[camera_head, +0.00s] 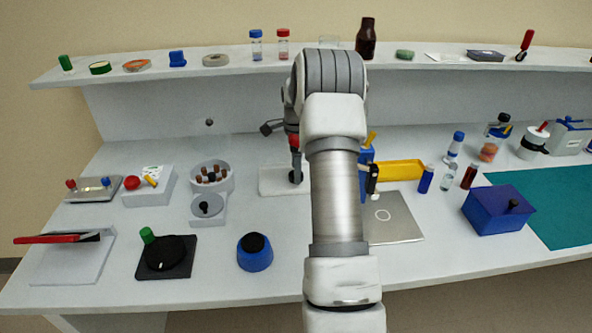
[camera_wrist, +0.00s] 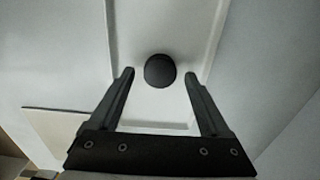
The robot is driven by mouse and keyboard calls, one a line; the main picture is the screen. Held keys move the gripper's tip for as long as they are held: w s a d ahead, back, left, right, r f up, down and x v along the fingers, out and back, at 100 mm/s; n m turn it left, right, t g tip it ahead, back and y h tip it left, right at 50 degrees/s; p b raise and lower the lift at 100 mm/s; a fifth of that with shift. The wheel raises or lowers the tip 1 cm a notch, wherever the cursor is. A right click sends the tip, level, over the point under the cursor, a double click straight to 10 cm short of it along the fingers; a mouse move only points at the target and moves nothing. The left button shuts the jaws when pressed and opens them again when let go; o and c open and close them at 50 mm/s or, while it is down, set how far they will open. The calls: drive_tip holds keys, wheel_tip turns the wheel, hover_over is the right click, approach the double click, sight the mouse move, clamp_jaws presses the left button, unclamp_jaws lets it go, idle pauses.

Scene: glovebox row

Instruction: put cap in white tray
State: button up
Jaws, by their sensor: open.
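The white tray (camera_head: 268,183) lies flat on the bench behind my arm, which hides its right part. A dark piece low at the tray in the head view (camera_head: 296,177) may be this cap or a fingertip. My gripper (camera_wrist: 160,76) is open above the tray, its two dark fingers spread to either side of the cap.
A grey dish of small brown pieces (camera_head: 225,180) and a round-lidded grey block (camera_head: 207,208) stand left of the tray. A silver plate (camera_head: 395,222), yellow bin (camera_head: 400,170) and blue box (camera_head: 497,209) lie right. A shelf (camera_head: 130,72) runs behind. The front middle is fairly clear.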

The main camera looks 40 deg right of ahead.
wheel_tip(320, 180, up, 11)
drive_tip(key=p, duration=0.1)
drive_tip(key=s+a+r+n+t, duration=0.1)
drive_tip(key=s+a+r+n, duration=0.1)
drive_tip(key=a+r+n, duration=0.5)
drive_tip(key=s+a+r+n+t, duration=0.1)
drive_tip(key=s+a+r+n, duration=0.25)
drive_tip(key=a, duration=0.35)
drive_tip(key=s+a+r+n+t, duration=0.1)
drive_tip(key=s+a+r+n, duration=0.1)
drive_tip(key=s+a+r, duration=0.3)
drive_tip(key=s+a+f+n+t, duration=0.1)
drive_tip(key=s+a+f+n, duration=0.1)
drive_tip(key=s+a+n, duration=0.5)
drive_tip(key=s+a+f+n+t, duration=0.25)
drive_tip(key=s+a+n, duration=0.3)
drive_tip(key=s, duration=0.35)
drive_tip(key=shift+m+g, duration=0.3)
drive_tip(key=shift+g, duration=0.15)
drive_tip(key=r+p, duration=0.4)
drive_tip(key=p, duration=0.1)
drive_tip(key=shift+s+r, duration=0.25)
drive_tip(key=shift+r, duration=0.1)
